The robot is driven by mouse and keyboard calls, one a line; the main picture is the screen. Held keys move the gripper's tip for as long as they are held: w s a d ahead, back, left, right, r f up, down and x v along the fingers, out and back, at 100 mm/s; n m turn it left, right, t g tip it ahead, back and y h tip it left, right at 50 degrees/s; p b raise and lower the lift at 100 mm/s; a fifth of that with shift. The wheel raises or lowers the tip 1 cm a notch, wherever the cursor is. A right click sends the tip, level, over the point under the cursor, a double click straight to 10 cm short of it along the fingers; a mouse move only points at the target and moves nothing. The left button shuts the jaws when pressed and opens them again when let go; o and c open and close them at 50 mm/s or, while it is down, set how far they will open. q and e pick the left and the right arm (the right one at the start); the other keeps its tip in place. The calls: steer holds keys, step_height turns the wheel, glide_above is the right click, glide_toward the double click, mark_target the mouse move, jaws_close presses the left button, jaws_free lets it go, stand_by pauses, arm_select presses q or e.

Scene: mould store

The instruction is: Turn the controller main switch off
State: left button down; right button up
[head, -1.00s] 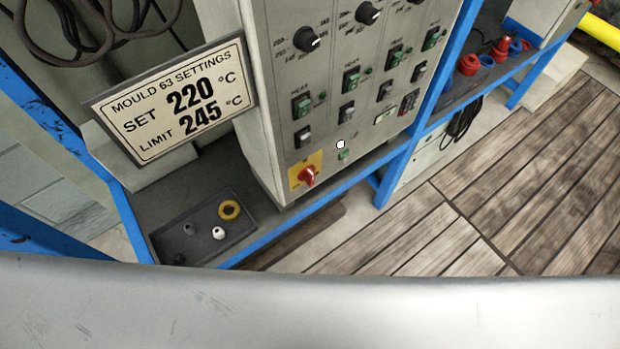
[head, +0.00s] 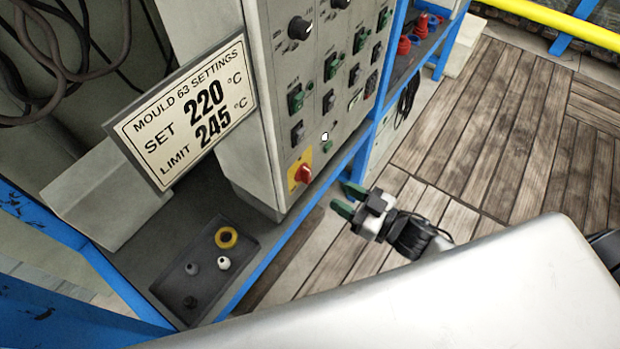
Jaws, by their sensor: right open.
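The controller main switch is a red rotary knob (head: 304,174) on a yellow plate (head: 293,180), low on the front of the grey controller cabinet (head: 268,122). The angle does not clearly show which way the knob points. My right gripper (head: 347,199) has green fingertips. It is open and empty, to the right of the switch and a little lower in the picture, apart from the panel. My left gripper is not in view.
A sign (head: 190,112) reading SET 220 °C, LIMIT 245 °C stands left of the cabinet. A dark tray (head: 205,293) with small parts lies on the shelf below. Blue frame rails (head: 395,75) border the cabinet. Wooden floor (head: 500,125) is clear on the right.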

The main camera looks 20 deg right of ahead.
mark_target(310, 177)
steer(key=x, duration=0.8)
steer(key=shift+w+a+p, duration=0.2)
steer(key=shift+p, duration=0.15)
jaws_close()
